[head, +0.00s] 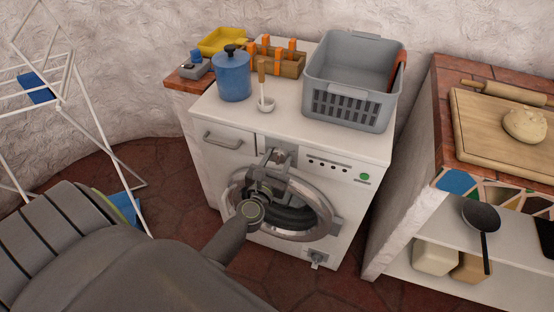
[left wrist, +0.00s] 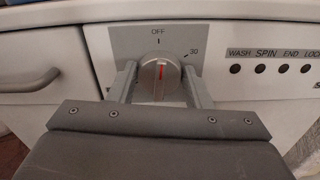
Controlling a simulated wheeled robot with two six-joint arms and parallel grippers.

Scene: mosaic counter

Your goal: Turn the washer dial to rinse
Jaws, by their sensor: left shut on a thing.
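The white washer (head: 300,135) stands against the wall in the head view, with its round door below the control panel. In the left wrist view the silver round dial (left wrist: 151,82) sits on a grey plate (left wrist: 127,42). Its red mark stands nearly upright, towards OFF above it; 30 is printed at upper right. A rinse label does not show. My left gripper (left wrist: 159,78) is shut on the dial, one finger on each side. In the head view my left gripper (head: 272,160) is at the panel and hides the dial. My right gripper is not in view.
A drawer with a handle (head: 222,141) lies left of the dial. Shelving (head: 400,225) stands at right, a drying rack (head: 68,105) at left.

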